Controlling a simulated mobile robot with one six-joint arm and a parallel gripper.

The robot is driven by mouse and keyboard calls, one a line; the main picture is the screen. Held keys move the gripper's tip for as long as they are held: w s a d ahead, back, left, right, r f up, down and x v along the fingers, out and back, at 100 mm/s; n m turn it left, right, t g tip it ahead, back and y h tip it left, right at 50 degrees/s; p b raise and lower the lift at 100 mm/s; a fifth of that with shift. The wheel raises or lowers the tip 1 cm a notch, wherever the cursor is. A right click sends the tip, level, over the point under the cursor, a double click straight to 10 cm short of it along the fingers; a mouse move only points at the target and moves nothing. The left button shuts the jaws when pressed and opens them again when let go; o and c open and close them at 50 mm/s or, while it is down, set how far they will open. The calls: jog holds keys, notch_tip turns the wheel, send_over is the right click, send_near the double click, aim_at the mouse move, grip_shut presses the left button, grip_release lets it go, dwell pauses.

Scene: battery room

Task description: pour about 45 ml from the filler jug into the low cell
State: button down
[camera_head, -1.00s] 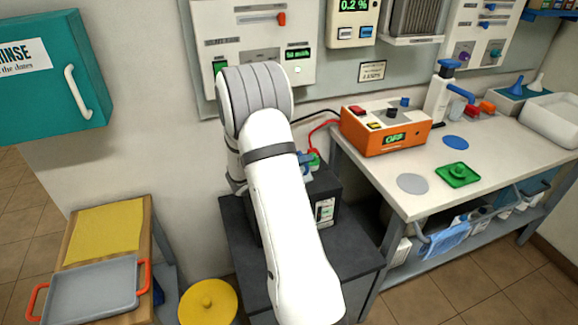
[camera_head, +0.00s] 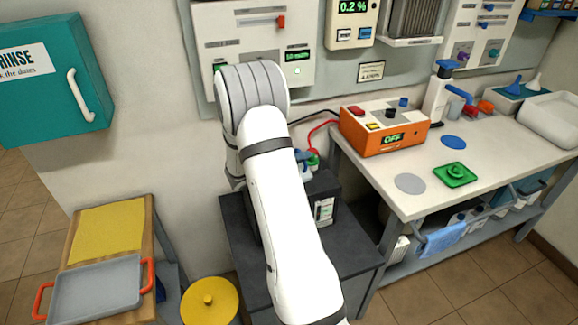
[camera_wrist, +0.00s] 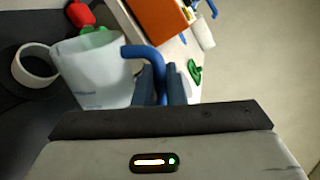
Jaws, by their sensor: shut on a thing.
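The filler jug (camera_wrist: 92,78), pale and translucent with a blue handle (camera_wrist: 143,54), is in the wrist view. My gripper (camera_wrist: 161,84) is shut on the handle, with the jug body to the left of its fingers. Faint marks show on the jug wall; its liquid level cannot be told. A white ring (camera_wrist: 36,66) lies on a dark surface just left of the jug; whether it is the low cell's opening is unclear. In the head view my arm hides most of the jug and part of the black battery (camera_head: 322,190).
Red and green clamps sit by the battery; the red one (camera_wrist: 80,14) is close to the jug. An orange charger (camera_head: 384,130) reading OFF stands on the bench (camera_head: 480,140) at right. A yellow round lid (camera_head: 209,300) and grey tray (camera_head: 95,290) are at lower left.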

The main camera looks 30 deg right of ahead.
aim_at(306, 167)
jog(key=shift+w+r+p, duration=0.1)
jog(key=shift+r+p, duration=0.15)
jog(key=shift+p, duration=0.05)
jog(key=shift+s+n, duration=0.3)
jog(key=shift+s, duration=0.1)
dwell(0.7)
jog(key=shift+w+f+n+g+p, duration=0.15)
jog(key=shift+w+n+g+p, duration=0.15)
jog(key=shift+n+p, duration=0.3)
dwell(1.4)
jog(key=s+f+m+b, duration=0.1)
jog(key=f+m+b, duration=0.1)
jog(key=b, duration=0.2)
jog(key=shift+s, duration=0.35)
jog(key=shift+s+m+t+b, duration=0.3)
jog(key=shift+m+t+b, duration=0.15)
jog(key=shift+b, duration=0.35)
jog(key=shift+w+r+m, duration=0.1)
jog(key=shift+r+m, duration=0.15)
jog(key=shift+r, duration=0.05)
jog(key=shift+s+f+m+t+b, duration=0.3)
jog(key=shift+m+b, duration=0.3)
jog(key=shift+b, duration=0.55)
jog(key=shift+s+r+m+h+b, duration=0.3)
jog(key=shift+m+b, duration=0.1)
jog(key=shift+b, duration=0.1)
